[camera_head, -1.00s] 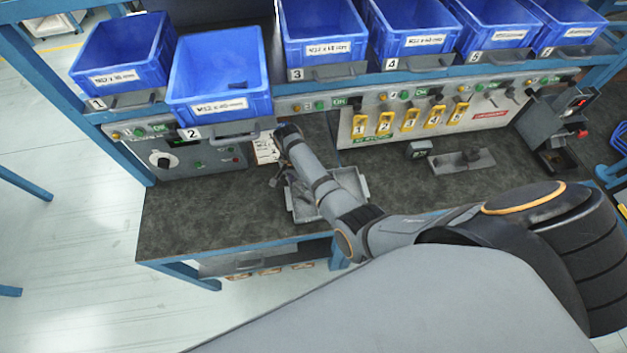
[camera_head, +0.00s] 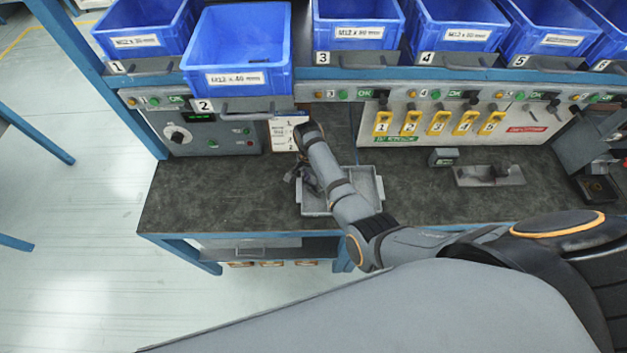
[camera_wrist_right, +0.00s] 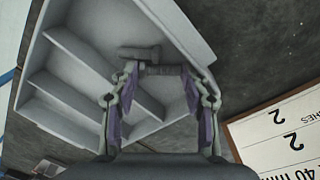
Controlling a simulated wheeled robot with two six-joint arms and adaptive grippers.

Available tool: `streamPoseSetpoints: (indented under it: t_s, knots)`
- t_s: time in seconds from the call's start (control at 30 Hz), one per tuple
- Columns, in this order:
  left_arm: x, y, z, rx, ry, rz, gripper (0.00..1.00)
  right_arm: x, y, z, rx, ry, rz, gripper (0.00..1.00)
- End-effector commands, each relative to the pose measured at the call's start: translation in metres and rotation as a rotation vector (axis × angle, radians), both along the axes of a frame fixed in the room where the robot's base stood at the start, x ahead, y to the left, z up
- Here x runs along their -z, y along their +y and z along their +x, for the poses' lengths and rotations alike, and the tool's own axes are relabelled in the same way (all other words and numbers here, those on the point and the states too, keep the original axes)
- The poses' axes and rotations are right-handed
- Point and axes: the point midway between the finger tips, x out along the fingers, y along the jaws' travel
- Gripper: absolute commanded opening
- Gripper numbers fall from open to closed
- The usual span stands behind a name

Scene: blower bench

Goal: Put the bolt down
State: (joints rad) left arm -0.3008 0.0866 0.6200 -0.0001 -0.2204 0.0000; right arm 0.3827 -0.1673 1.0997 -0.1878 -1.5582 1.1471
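In the right wrist view a grey bolt (camera_wrist_right: 138,53) shows just past my right gripper's fingertips (camera_wrist_right: 160,71), over the larger compartment of the light grey tray (camera_wrist_right: 62,38). A darker bar spans the space between the fingertips; I cannot tell whether it is a second bolt or a shadow. The fingers stand wide apart, so the gripper looks open. Whether the bolt rests on the tray floor is hard to tell. In the head view my right gripper (camera_head: 301,173) points down at the left side of the tray (camera_head: 372,172); the bolt is not discernible there. My left gripper is out of view.
Blue numbered bins (camera_head: 237,52) line the shelf above the bench. A white label card (camera_head: 284,134) stands behind the tray. A grey fixture (camera_head: 490,175) and a small dark box (camera_head: 443,157) are to the right. The bench (camera_head: 215,195) is clear at left.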

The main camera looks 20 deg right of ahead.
Motion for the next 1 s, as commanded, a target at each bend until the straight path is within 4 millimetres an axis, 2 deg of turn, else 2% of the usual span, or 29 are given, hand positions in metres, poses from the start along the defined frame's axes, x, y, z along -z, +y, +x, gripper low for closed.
streamPoseSetpoints:
  t_s: [0.17,0.37,0.73,1.0]
  knots:
    - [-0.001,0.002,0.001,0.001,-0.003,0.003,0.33,0.000,-0.001,0.000,0.000,0.000,-0.001,0.53]
    - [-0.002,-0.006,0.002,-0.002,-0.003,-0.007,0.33,-0.005,0.000,0.001,0.000,-0.001,0.000,0.53]
    - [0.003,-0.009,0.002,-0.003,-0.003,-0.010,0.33,-0.068,0.003,0.006,0.000,-0.003,-0.001,0.53]
    - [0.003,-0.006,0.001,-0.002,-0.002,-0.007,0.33,-0.078,0.003,0.005,0.000,0.000,0.000,0.53]
